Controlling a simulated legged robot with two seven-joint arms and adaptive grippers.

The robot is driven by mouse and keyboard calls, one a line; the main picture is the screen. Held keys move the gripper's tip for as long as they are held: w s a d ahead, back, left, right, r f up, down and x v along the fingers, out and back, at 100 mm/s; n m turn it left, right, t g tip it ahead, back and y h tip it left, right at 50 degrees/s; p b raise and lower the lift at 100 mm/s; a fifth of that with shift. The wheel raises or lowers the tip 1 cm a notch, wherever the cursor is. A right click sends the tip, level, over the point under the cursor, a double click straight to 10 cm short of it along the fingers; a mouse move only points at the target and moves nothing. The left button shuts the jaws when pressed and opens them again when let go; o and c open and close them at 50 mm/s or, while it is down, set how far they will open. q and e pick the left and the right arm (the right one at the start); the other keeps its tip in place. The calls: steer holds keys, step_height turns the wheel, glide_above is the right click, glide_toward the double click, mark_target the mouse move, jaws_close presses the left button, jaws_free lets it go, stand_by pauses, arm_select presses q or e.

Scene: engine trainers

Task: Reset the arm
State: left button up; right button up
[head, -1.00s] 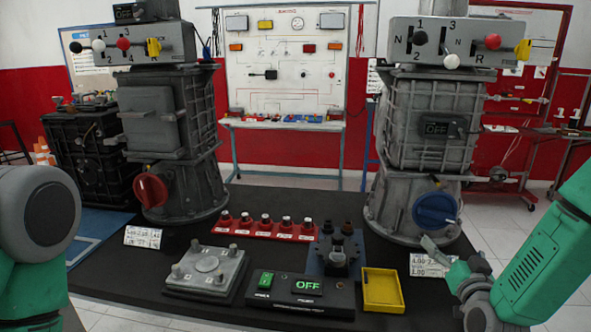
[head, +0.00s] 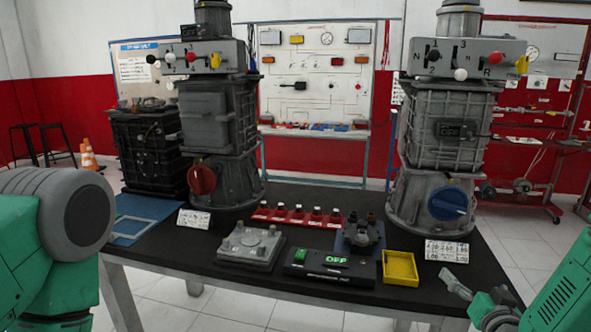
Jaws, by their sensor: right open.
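My right arm (head: 563,300) enters from the right edge. My left arm (head: 55,235) fills the lower left corner as a green link with a grey joint. My left gripper is not in the picture.
Two grey engine trainers (head: 218,115) (head: 444,130) stand at the back. In front are a red rack (head: 290,216), a grey block (head: 249,245), an OFF switch box (head: 330,264) and an empty yellow tray (head: 400,282). Open floor lies before the table.

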steer(key=s+a+f+n+g+y, duration=0.2)
steer(key=s+a+f+g, duration=0.25)
steer(key=s+f, duration=0.35)
steer(key=s+a+f+n+g+y, duration=0.1)
steer(key=s+a+f+g, duration=0.35)
steer(key=s+f, duration=0.35)
steer(key=s+a+f+n+g, duration=0.1)
steer(key=s+f+g, duration=0.1)
steer(key=s, duration=0.8)
steer(key=s+f+n+g, duration=0.1)
steer(key=s+g, duration=0.3)
steer(key=s, duration=0.6)
steer(key=shift+s+a+f+g, duration=0.3)
steer(key=shift+a+f, duration=0.1)
steer(key=shift+f, duration=0.45)
steer(key=shift+w, duration=0.2)
